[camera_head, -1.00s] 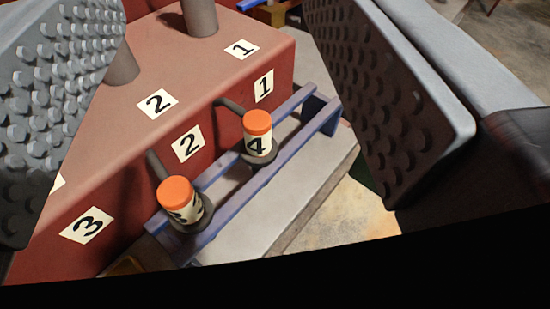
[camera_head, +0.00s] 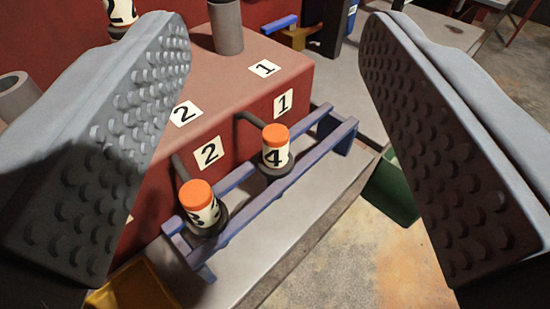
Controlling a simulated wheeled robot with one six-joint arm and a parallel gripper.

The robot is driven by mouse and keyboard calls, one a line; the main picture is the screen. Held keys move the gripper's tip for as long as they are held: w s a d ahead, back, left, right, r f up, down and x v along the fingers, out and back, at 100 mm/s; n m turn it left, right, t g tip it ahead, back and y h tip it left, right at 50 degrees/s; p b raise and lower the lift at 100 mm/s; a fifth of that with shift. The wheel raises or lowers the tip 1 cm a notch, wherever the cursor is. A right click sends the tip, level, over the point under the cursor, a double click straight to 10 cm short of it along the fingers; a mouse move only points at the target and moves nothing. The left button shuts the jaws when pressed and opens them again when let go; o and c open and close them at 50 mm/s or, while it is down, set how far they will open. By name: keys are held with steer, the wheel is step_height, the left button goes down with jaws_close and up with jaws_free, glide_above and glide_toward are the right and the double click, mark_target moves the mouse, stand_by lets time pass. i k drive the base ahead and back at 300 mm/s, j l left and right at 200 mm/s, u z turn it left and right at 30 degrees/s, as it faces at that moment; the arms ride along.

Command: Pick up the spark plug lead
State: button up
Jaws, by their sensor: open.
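Two spark plug leads with orange caps and cream numbered bodies stand in a blue rail rack (camera_head: 290,190) beside the red engine block (camera_head: 245,80). The lead marked 4 (camera_head: 275,155) is near the middle, and the other lead (camera_head: 200,208), its number partly turned away, is lower left. Another lead with a partly cut-off label (camera_head: 121,18) shows at the top left, on the far side of the block. My gripper (camera_head: 275,130) is open, its two studded grey fingers wide apart on either side of the view. Nothing is between them in their grasp.
White labels 1 (camera_head: 283,103) and 2 (camera_head: 208,153) mark the block's side. A grey cylinder (camera_head: 227,28) rises from its top. A yellow tray (camera_head: 138,286) is at lower left, and a green bin (camera_head: 391,190) stands right of the bench. Bare floor lies at lower right.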

mark_target(276, 163)
steer(key=k+j+z, duration=0.25)
steer(key=k+j, duration=0.2)
steer(key=k+j+z, duration=0.25)
steer(key=k, duration=0.3)
steer(key=j, duration=0.1)
